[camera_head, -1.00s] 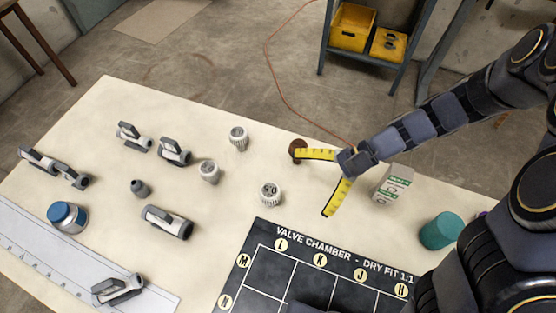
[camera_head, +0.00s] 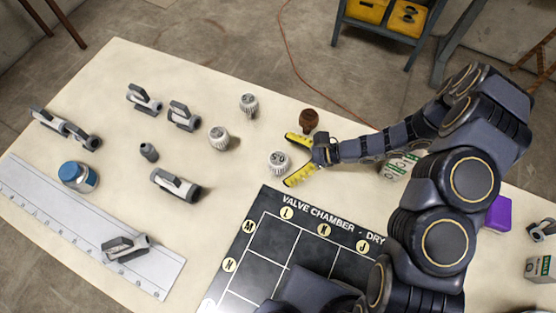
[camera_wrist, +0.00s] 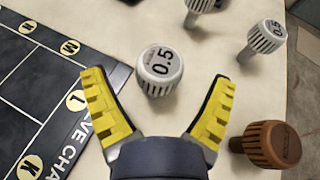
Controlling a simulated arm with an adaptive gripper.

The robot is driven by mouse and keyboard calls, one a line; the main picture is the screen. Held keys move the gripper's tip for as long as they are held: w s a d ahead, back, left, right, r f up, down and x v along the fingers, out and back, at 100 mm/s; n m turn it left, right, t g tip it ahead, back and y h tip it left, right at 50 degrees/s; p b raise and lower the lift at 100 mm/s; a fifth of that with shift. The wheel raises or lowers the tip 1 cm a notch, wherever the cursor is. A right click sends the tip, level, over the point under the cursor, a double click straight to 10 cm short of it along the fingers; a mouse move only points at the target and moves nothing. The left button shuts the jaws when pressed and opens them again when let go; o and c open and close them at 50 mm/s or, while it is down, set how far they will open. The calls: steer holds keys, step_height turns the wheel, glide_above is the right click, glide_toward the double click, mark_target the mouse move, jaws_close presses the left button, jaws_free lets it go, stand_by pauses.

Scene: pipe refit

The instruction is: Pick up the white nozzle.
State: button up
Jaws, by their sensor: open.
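Three white ribbed nozzles stand on the cream table.
A brown nozzle (camera_head: 308,120) stands close beyond one finger; it also shows in the wrist view (camera_wrist: 270,143). The dark valve chamber board (camera_head: 255,222) lies in front. Grey valve parts (camera_head: 176,186), a blue-capped jar (camera_head: 77,177) and a ruler (camera_head: 85,222) lie left.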

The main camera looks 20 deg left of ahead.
steer(key=shift+x, duration=1.45)
steer(key=c, duration=1.2)
steer(key=shift+r, duration=0.1)
step_height(320, 180, up, 10)
steer(key=shift+f, duration=0.1)
